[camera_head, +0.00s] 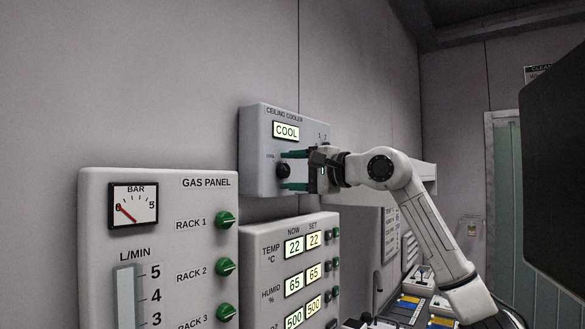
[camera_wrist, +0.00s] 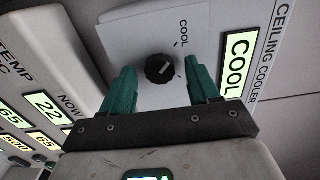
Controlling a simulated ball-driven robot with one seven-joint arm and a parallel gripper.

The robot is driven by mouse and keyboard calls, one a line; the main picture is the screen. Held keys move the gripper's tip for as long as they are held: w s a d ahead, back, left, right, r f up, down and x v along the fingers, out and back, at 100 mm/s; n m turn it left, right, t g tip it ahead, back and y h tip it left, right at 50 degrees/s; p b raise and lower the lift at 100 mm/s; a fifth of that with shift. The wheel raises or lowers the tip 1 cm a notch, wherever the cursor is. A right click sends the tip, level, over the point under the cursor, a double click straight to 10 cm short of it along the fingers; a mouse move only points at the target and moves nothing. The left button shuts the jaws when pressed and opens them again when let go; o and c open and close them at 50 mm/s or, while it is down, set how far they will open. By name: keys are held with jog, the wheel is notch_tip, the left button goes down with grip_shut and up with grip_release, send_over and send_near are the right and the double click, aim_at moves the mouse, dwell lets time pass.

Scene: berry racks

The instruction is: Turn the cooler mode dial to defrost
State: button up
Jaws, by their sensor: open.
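The ceiling cooler box (camera_head: 257,125) is mounted on the wall, with a lit display (camera_head: 286,131) reading COOL. Its black mode dial (camera_head: 283,170) is below the display. In the wrist view the dial (camera_wrist: 160,69) shows a pale pointer line, with the label COOL beside it; the defrost label is not readable. My gripper (camera_head: 294,171) is open in front of the dial, its green fingers above and below it. In the wrist view the two green fingers of my gripper (camera_wrist: 159,75) stand on either side of the dial, with gaps; contact is not seen.
The gas panel (camera_head: 209,197) with green knobs stands at the near left. A temperature and humidity panel (camera_head: 275,241) with lit readouts is just below the cooler. A large dark panel (camera_head: 555,170) fills the right edge. Trays with coloured items (camera_head: 410,308) lie low behind my arm.

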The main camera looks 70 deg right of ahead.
jog(key=c, duration=1)
jog(key=shift+f+m, duration=0.1)
jog(key=shift+m, duration=0.2)
jog(key=m+b, duration=0.2)
jog(key=m, duration=0.1)
jog(key=shift+f+m+b, duration=0.1)
jog(key=shift+m+b, duration=0.2)
jog(key=m+b, duration=0.2)
jog(key=m, duration=0.2)
jog(key=shift+m, duration=0.3)
jog(key=m+b, duration=0.1)
jog(key=m, duration=0.3)
jog(key=shift+b, duration=0.35)
jog(key=shift+m+b, duration=0.75)
jog(key=shift+m, duration=1.75)
jog(key=shift+r, duration=0.2)
